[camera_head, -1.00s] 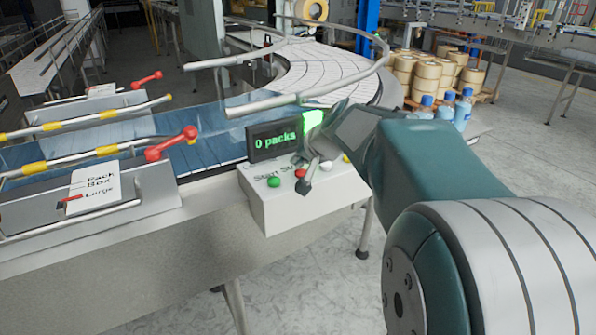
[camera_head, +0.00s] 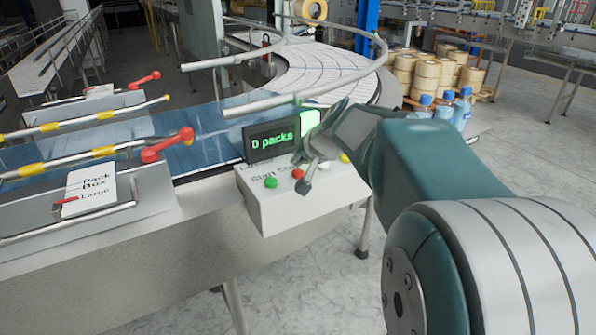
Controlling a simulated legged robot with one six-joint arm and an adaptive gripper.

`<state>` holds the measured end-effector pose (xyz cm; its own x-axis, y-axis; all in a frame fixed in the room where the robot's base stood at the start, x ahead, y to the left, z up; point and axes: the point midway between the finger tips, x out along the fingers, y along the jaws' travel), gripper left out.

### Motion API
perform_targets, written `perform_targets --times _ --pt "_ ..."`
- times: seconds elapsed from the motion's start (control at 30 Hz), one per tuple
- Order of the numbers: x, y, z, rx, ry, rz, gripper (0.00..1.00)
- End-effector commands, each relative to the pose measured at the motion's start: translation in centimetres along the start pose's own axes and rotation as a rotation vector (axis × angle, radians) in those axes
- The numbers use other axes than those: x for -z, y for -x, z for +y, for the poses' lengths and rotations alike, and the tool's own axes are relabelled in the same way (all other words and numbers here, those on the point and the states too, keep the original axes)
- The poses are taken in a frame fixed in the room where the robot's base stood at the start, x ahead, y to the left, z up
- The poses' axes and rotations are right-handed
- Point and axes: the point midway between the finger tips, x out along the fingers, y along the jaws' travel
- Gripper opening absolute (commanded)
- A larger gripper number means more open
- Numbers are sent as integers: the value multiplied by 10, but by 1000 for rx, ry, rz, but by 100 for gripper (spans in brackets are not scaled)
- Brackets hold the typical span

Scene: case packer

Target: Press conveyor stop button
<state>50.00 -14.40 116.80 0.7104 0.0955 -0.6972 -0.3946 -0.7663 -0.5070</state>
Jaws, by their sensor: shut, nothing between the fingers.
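The white control box (camera_head: 300,208) is mounted on the conveyor's side. On its sloped top are a green button (camera_head: 271,182) at the left, a red button (camera_head: 298,174) in the middle and a yellow one (camera_head: 345,158) at the right, partly hidden by my arm. The lettering above the buttons is partly covered. My gripper (camera_head: 306,188) is shut and empty, its tip pointing down just right of and in front of the red button. I cannot tell whether it touches the box. A display (camera_head: 271,140) behind the box reads "0 packs".
The blue conveyor belt (camera_head: 205,130) leads to a curved white conveyor (camera_head: 325,72) with metal guide rails. Red-knobbed levers (camera_head: 168,146) stand at the left. Blue bottles (camera_head: 462,108) and stacked rolls (camera_head: 437,75) are behind my arm. Open floor lies at the right.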

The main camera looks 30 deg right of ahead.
Motion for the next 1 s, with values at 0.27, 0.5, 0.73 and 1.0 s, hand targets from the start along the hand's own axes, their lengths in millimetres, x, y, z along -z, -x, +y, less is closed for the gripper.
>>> perform_targets --times 0.27,0.5,0.73,1.0 --pt "-3 -3 3 -1 -1 0 0" --pt "-4 -4 4 0 0 1 0" --pt "-5 -5 4 0 0 0 0" --pt "-6 -7 5 0 0 0 0"
